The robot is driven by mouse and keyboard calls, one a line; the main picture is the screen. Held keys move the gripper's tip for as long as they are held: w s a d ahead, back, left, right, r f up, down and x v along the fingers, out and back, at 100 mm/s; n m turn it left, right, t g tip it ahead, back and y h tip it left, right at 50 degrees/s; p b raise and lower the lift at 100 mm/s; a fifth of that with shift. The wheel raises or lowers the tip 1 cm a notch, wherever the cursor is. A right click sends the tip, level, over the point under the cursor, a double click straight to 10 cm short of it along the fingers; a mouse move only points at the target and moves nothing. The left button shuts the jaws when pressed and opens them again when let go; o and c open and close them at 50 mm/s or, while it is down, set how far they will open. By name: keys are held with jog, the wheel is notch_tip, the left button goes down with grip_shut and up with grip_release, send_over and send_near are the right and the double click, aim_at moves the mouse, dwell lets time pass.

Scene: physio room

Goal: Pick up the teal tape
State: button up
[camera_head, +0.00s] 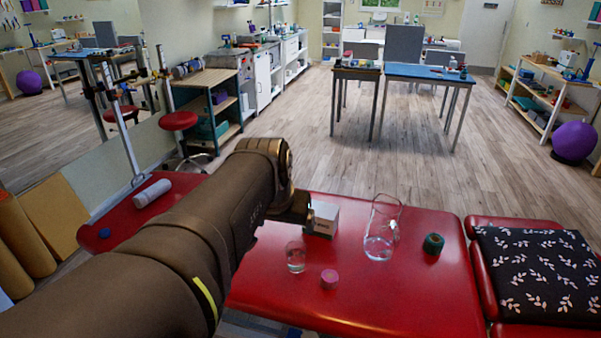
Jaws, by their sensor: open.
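The teal tape (433,243) is a dark teal roll on the red padded table, near its right end. It stands right of a clear glass jug, with a gap between them. My gripper (308,214) is at the end of my brown arm, which reaches in from the lower left.
A patterned black cushion (540,270) lies right of the tape.

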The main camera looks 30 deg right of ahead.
jog(key=w+d+m, duration=0.1)
jog(key=w+d, duration=0.2)
jog(key=d, duration=0.4)
jog(key=w+d+m, duration=0.1)
jog(key=w+d, duration=0.2)
jog(key=d, duration=0.3)
jog(key=m+g+h, duration=0.1)
jog(key=m+g, duration=0.2)
jog(key=m, duration=0.3)
send_over(433, 240)
jog(key=a, duration=0.3)
jog(key=f, duration=3.1)
jog(key=shift+s+a+f, duration=0.15)
jog(key=shift+s+f, duration=0.15)
jog(key=shift+s, duration=0.05)
jog(key=f, duration=0.3)
jog(key=shift+s+d+f, duration=0.3)
jog(key=shift+s+d, duration=0.05)
jog(key=shift+s, duration=0.05)
jog(key=shift+x, duration=0.95)
jog(key=shift+r, duration=0.1)
jog(key=c, duration=1.1)
